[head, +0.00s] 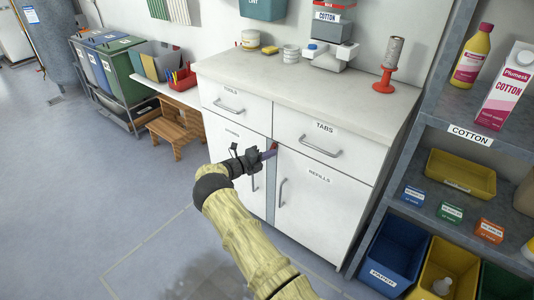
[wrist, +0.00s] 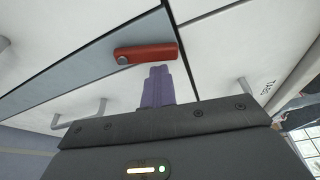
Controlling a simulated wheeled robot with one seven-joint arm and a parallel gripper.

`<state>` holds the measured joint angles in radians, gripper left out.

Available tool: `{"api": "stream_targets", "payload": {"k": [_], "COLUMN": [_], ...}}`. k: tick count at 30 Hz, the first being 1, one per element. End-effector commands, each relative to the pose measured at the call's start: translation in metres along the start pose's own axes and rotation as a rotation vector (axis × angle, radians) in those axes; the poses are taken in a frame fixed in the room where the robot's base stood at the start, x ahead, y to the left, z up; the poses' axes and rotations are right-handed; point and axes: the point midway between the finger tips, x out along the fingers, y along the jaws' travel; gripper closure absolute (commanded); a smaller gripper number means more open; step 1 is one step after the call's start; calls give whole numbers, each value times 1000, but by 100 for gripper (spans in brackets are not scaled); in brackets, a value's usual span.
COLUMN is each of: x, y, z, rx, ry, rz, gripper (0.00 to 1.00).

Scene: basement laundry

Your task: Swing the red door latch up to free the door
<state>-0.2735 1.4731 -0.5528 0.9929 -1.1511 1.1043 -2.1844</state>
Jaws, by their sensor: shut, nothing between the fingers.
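The red door latch (wrist: 147,53) is a short bar with a dark round pivot at its left end in the wrist view. It lies at an angle to the grey strip between the cabinet doors, its free end pointing right. In the head view only a small bit of the red latch (head: 275,146) shows beyond my gripper (head: 268,154). My gripper is shut and empty. Its purple fingers (wrist: 158,84) are just below the latch in the wrist view, near its free half; I cannot tell whether they touch it. The REFILLS door (head: 305,192) is closed.
The TABS drawer (head: 318,136) and its handle are above the REFILLS door. The left door (head: 226,165) is partly behind my arm. The door handle (head: 281,191) stands out close to the right of my gripper. A shelf rack (head: 436,135) bounds the right; floor is clear at left.

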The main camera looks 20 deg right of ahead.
Motion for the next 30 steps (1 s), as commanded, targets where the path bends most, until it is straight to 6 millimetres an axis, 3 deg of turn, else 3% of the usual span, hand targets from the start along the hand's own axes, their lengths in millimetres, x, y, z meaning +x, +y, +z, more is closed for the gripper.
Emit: {"api": "stream_targets", "payload": {"k": [1,4,9,18,30], "x": [16,14,-33,-75,-84], "y": [-8,-2,3,2,2], "z": [-14,-25,-18,-23,-23], "rx": [-14,-19,-13,-11,-11], "ry": [24,17,-2,18,21], "rz": [-19,-14,-6,-7,-7], "gripper": [100,100,100,100,100]}}
